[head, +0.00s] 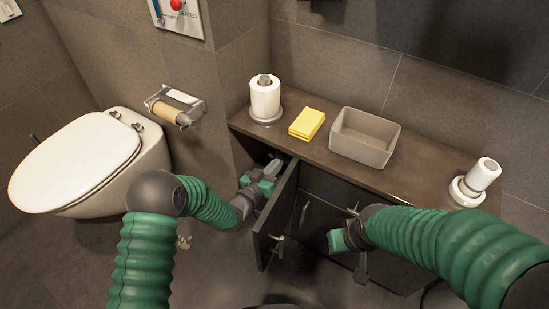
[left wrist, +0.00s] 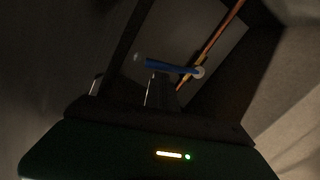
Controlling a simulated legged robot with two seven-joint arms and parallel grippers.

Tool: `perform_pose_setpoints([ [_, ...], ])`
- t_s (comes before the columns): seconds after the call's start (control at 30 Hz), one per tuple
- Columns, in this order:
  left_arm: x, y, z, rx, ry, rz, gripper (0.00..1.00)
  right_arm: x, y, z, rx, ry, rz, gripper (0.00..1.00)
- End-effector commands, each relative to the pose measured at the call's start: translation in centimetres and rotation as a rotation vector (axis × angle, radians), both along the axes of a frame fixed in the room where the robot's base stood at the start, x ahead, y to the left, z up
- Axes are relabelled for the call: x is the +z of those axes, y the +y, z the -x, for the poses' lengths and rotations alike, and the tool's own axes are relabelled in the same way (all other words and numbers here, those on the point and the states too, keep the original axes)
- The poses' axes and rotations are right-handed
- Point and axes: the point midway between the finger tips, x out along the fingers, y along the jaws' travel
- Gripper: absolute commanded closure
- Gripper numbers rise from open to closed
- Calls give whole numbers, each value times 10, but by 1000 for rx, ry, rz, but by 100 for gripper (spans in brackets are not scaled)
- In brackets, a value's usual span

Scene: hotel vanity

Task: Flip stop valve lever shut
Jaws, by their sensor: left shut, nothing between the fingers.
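The stop valve shows in the left wrist view as a blue lever (left wrist: 170,67) with a pale round end, beside a copper pipe (left wrist: 220,34). The lever runs across the picture at an angle to the slanting pipe. In the head view the valve is hidden inside the cabinet. My left gripper (head: 273,169) is shut and empty, reaching into the cabinet opening behind the open door (head: 274,222). In the left wrist view its dark front lies just below the lever; contact cannot be told. My right gripper (head: 345,239) is in front of the cabinet; its fingers are unclear.
The counter (head: 400,178) above holds a paper roll (head: 265,97), yellow cloths (head: 307,123), a grey bin (head: 363,140) and a white cup-like item (head: 484,174). A toilet (head: 78,162) and a roll holder (head: 176,108) stand left. The cabinet interior is dark and narrow.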

Motion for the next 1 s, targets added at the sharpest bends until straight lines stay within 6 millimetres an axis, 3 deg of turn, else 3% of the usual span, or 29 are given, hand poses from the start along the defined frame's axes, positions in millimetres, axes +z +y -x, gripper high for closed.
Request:
perform_pose_setpoints([
  [0.4,-13,-6,5,-1,-122,-170,100,-1,0,0,0,0,0,68],
  [1.0,-14,-6,5,1,-142,-197,100,-1,0,0,0,0,0,68],
])
